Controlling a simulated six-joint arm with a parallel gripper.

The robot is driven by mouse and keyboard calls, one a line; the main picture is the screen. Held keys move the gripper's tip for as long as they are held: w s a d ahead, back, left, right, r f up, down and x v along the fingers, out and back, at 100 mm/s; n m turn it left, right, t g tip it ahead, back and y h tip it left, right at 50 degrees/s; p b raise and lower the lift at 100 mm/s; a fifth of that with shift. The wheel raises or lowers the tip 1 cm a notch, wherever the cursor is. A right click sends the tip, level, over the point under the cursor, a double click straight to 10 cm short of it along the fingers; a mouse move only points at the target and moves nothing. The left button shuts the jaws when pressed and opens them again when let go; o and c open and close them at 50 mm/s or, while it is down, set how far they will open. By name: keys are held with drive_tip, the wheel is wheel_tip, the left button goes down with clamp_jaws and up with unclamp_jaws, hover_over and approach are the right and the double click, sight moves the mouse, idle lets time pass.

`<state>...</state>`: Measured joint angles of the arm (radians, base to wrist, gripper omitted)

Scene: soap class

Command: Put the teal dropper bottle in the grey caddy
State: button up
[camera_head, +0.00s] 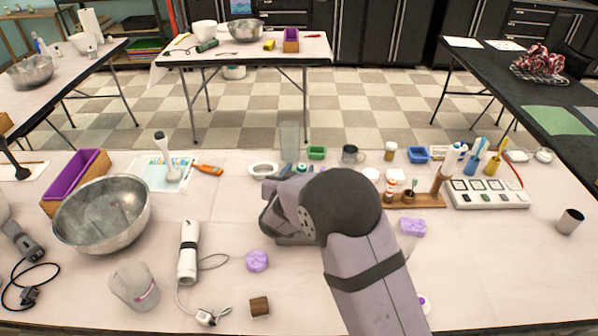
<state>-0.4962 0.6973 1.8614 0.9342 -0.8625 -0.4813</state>
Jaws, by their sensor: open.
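My gripper (272,212) is over the middle of the table, seen from behind, with my wrist and forearm in front of it. It is open; the space between its fingers is mostly hidden. A small teal top (302,167) shows just beyond my gripper; it may be the teal dropper bottle, but its body is hidden. I cannot tell whether it touches my gripper. A grey shape (290,240) shows under my gripper at table level; it may be part of the grey caddy, though my arm covers too much to be sure.
A metal bowl (102,214), purple-lined box (76,178), white blender (188,252) and purple soap (257,261) stand left. A clear glass (289,141), green dish (317,152) and mug (351,154) stand behind. A wooden rack (418,200) is right. The front right is mostly clear.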

drive_tip(key=b+v, duration=0.1)
drive_tip(key=v, duration=1.1)
drive_tip(key=shift+w, duration=0.15)
drive_tip(key=s+d+f+g+y+p, duration=0.1)
drive_tip(key=s+d+g, duration=0.3)
drive_tip(key=s, duration=0.5)
drive_tip(key=s+d+f+n+g+y+p, duration=0.1)
drive_tip(key=s+d+f+g+p, duration=0.1)
drive_tip(key=s+d+g, duration=0.3)
drive_tip(key=s+d+f+n+g+p, duration=0.1)
drive_tip(key=s+d+g, duration=0.4)
drive_tip(key=s, duration=0.8)
drive_tip(key=d+f, duration=0.1)
drive_tip(key=d, duration=0.2)
drive_tip(key=shift+f+y+p, duration=0.15)
drive_tip(key=shift+y+p, duration=0.15)
drive_tip(key=shift+y, duration=0.1)
